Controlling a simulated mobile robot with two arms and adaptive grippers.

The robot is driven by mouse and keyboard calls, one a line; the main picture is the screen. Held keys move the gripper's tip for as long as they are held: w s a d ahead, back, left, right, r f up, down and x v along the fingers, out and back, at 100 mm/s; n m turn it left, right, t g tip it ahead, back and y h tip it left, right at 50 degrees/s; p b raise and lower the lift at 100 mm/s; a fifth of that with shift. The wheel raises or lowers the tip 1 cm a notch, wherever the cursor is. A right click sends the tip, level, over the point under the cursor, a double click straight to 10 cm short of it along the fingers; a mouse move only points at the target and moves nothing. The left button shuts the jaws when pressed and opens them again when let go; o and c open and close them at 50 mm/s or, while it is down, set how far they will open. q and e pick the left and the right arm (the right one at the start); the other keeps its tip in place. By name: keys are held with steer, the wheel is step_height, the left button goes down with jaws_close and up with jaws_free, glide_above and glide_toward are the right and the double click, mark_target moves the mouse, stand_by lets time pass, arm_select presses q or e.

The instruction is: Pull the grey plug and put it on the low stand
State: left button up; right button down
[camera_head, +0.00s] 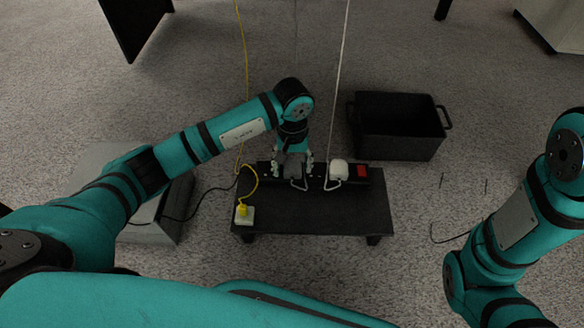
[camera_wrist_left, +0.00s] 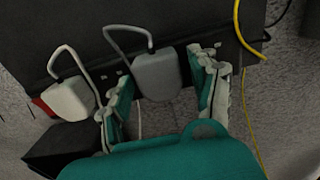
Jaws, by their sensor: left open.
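The grey plug (camera_head: 293,170) sits in the black power strip (camera_head: 318,179), and its grey cord loops out of it. My left gripper (camera_head: 292,164) is open over the grey plug, with one finger on each side. In the left wrist view, the grey plug (camera_wrist_left: 157,75) is between the two spread fingers (camera_wrist_left: 163,92); I cannot tell whether they touch it. The strip lies along the back of a low black stand (camera_head: 330,215), whose front part is mostly bare. My right arm enters at the right, but its gripper is out of frame.
A white plug (camera_head: 338,170) is right beside the grey one, near a red switch (camera_head: 362,171). A yellow plug (camera_head: 242,210) sits on a pale block at the stand's left edge. A black crate (camera_head: 398,145) is behind; a grey box (camera_head: 165,225) is left.

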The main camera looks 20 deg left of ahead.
mark_target(293, 166)
arm_select(q)
steer(key=c, duration=1)
steer(key=shift+c, duration=0.2)
steer(key=shift+r+p, duration=0.65)
steer(key=shift+r, duration=0.2)
steer(key=shift+r+p, duration=1.2)
steer(key=shift+r, duration=0.45)
steer(key=shift+d, duration=0.1)
